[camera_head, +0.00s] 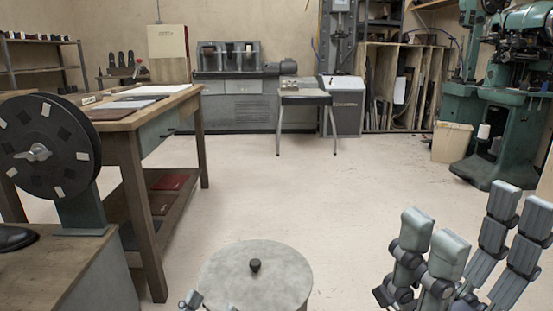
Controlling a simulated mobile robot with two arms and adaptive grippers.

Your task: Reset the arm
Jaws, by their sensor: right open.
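My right gripper (473,225) is at the bottom right of the head view, above the pale floor. Its grey jointed fingers point up and stand well apart, with nothing between them. A small grey piece of my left gripper (190,300) shows at the bottom edge, by the left side of a round grey lid. The rest of it is out of frame, so its opening cannot be told.
The round grey lid (255,280) with a black knob is at bottom centre. A wooden workbench (137,165) and a black wheel (45,145) stand left. Green machines (512,100) and a cream bin (451,142) stand right. The middle floor is clear.

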